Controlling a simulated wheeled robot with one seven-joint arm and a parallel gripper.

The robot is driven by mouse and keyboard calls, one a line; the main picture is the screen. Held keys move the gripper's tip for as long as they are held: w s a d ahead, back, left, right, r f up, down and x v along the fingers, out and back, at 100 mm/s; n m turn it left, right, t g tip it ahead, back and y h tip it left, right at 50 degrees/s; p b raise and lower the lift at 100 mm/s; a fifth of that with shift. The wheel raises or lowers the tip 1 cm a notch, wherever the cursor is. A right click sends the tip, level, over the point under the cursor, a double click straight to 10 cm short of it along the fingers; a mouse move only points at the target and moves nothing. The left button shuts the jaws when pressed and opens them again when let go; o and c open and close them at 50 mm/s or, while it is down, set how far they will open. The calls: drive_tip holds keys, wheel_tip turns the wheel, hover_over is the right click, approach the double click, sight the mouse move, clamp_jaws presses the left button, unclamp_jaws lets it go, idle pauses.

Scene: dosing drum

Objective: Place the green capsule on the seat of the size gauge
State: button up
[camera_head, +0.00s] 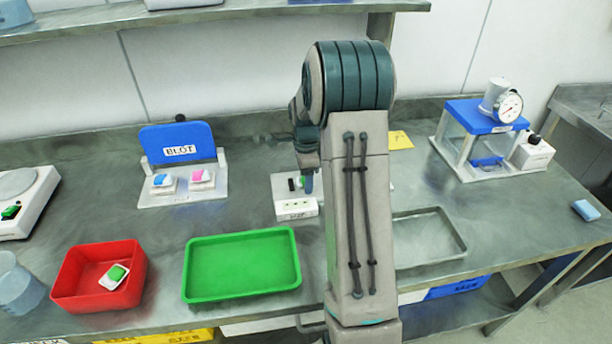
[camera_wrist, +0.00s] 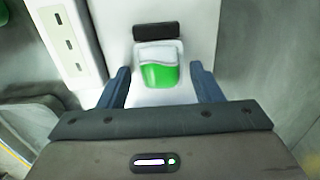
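The green capsule (camera_wrist: 159,68) has a white end and a green end. In the wrist view it lies on the white size gauge (camera_wrist: 200,22), against a small black block (camera_wrist: 155,31). My gripper (camera_wrist: 160,72) is open, one blue finger on each side of the capsule, with a visible gap on both sides. In the head view the size gauge (camera_head: 297,208) is a white box at mid-table with a small label on its front.
A red tray (camera_head: 72,302) holds a green-and-white piece (camera_head: 115,275). A green tray (camera_head: 240,291) is empty. A BLOT stand (camera_head: 180,145) with two pads is behind; a metal tray (camera_head: 455,240) and a blue-topped dial press (camera_head: 488,115) are at right.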

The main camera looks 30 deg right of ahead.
wheel_tip(320, 180, up, 12)
drive_tip(key=s+a+r+n+t, duration=0.1)
drive_tip(key=s+a+r+n, duration=0.4)
drive_tip(key=s+a+n, duration=0.6)
drive_tip(key=s+a+f+n+t, duration=0.1)
drive_tip(key=s+a+n, duration=0.1)
drive_tip(key=s+n, duration=0.3)
drive_tip(key=s+a+f+n+t, duration=0.1)
drive_tip(key=s+a+f+n, duration=0.1)
drive_tip(key=s+n, duration=0.3)
drive_tip(key=s, duration=0.4)
drive_tip(key=shift+s+a, duration=0.25)
drive_tip(key=shift+a, duration=0.15)
